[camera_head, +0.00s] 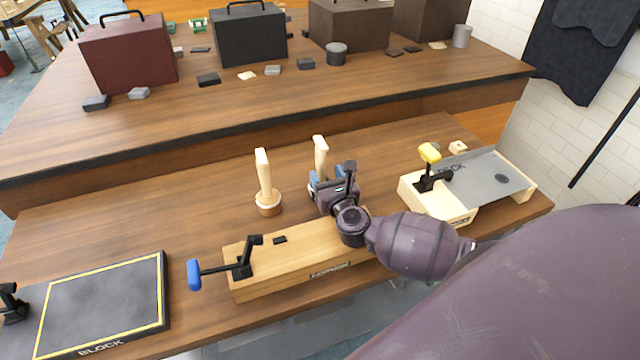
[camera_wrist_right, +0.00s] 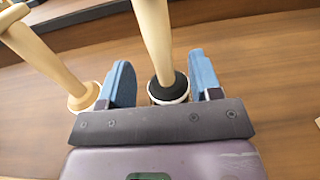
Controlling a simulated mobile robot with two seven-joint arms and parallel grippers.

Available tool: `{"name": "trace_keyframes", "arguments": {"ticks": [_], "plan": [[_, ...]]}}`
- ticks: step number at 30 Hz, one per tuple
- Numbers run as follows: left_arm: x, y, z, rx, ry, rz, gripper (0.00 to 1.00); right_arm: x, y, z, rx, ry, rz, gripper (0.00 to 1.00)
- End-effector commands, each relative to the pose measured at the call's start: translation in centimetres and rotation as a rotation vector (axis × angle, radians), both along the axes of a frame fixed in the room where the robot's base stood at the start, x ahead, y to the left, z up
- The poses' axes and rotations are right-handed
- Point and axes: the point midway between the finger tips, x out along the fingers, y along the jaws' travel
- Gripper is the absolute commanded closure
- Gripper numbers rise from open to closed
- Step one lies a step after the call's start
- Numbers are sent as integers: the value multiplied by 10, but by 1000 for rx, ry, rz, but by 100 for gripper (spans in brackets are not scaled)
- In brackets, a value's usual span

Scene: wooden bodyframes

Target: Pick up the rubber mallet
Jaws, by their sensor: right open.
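The rubber mallet stands upright on its head with its pale wooden handle (camera_head: 320,152) pointing up; its head is hidden behind my right gripper (camera_head: 322,186) in the head view. In the right wrist view the mallet's handle (camera_wrist_right: 153,35) and black head (camera_wrist_right: 170,84) show between the two blue fingers of the right gripper (camera_wrist_right: 163,72). The fingers are open, with a visible gap on each side of the mallet. My left gripper is not in view.
A wooden mallet (camera_head: 266,197) stands close to the left, and shows in the wrist view (camera_wrist_right: 40,50). A wooden block with a blue-handled clamp (camera_head: 290,257) lies in front. A grey board with a yellow-handled clamp (camera_head: 490,175) is at right, a black block board (camera_head: 105,305) at left.

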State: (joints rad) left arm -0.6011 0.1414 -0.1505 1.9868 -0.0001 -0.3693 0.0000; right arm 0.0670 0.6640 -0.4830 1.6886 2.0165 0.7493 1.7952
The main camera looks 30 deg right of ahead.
Motion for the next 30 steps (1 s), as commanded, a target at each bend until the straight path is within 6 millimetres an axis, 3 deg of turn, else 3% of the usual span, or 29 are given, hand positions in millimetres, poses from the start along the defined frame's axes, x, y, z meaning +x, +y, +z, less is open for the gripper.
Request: {"name": "trace_keyframes", "arguments": {"ticks": [8,19,30], "plan": [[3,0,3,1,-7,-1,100,16,-4,4,-2,-4,0,42],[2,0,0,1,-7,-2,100,59,-15,3,-3,-2,1,42],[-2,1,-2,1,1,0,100,65,-17,3,-1,-2,0,42]]}}
